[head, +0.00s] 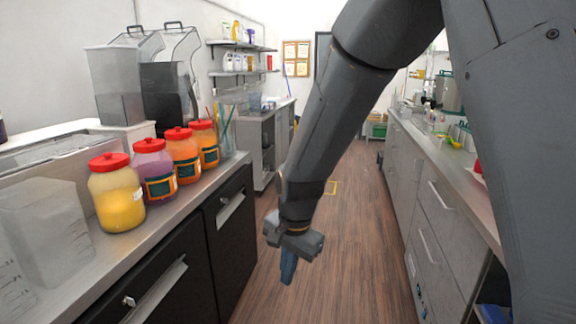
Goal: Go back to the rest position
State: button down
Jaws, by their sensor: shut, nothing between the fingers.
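My gripper (288,268) hangs over the aisle floor in the head view, pointing down. It is shut and holds nothing. It is apart from both counters. My arm comes down from the top right of the view and hides part of the back wall and the far aisle. No cup sealer can be made out for certain in this view.
The left counter (128,232) bears several red-lidded jars (118,200), clear containers (45,230) and dispensers (170,85). The right counter (450,165) has drawers and small utensils on top. The wooden floor (350,240) between them is clear.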

jog(key=s+d+n+b, duration=0.1)
jog(key=s+d+n, duration=0.2)
jog(key=s+d, duration=0.3)
jog(key=s+d+n+h+b, duration=0.1)
jog(key=s+d+n, duration=0.3)
jog(key=d, duration=0.9)
jog(key=shift+s+d+f, duration=0.2)
jog(key=shift+s+d, duration=0.15)
jog(key=shift+s, duration=0.7)
jog(key=c, duration=1.7)
grip_release()
jog(key=shift+c, duration=0.3)
